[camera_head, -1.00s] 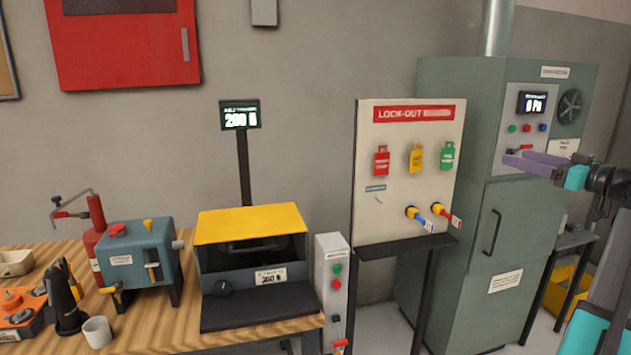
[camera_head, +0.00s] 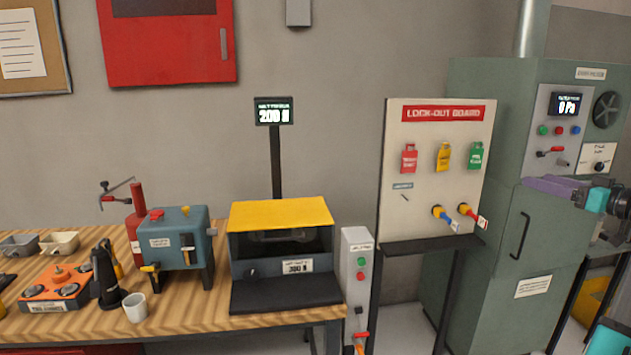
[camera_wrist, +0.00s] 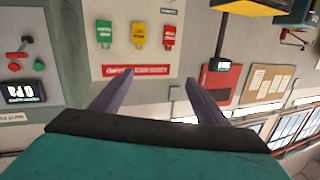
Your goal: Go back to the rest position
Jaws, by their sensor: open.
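My gripper (camera_head: 552,187) shows at the right edge of the head view, in front of the green cabinet (camera_head: 490,268). In the wrist view its two purple fingers (camera_wrist: 157,95) stand wide apart with nothing between them. The wrist view looks upside down toward the lock-out board (camera_wrist: 128,30), the red wall box (camera_wrist: 220,80) and the cabinet's dark display (camera_wrist: 22,91). The rest of my arm is mostly cut off by the right edge of the head view.
The lock-out board (camera_head: 400,225) stands left of the cabinet, with red, yellow and green tags. A wooden bench (camera_head: 190,312) at left carries a yellow-lidded machine (camera_head: 280,212), a blue box (camera_head: 172,240) and a white cup (camera_head: 135,307). A grey switch post (camera_head: 356,240) stands at the bench's right end.

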